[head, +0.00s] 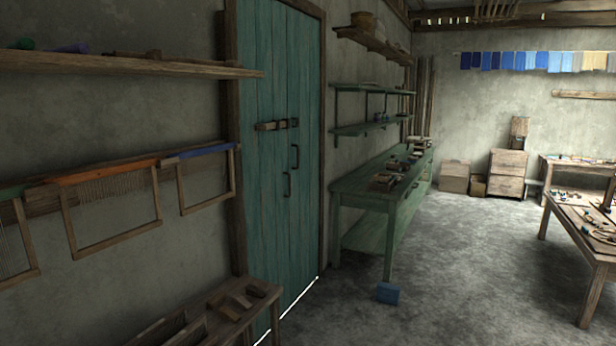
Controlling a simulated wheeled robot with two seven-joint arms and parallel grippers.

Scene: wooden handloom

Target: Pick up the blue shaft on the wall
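The blue shaft (207,150) hangs on the left wall, just left of the green door. It is a wooden frame with a blue top bar, the rightmost of the row. An orange-topped shaft (110,174) hangs to its left, and a green-topped shaft (12,192) is cut off by the left edge. A wooden rail (45,203) shows behind the frames. Neither of my grippers is in view.
A wooden shelf (130,67) juts out above the shafts. A low bench (215,308) with wooden pieces stands below. A green workbench (352,188) stands past the closed door (275,190).

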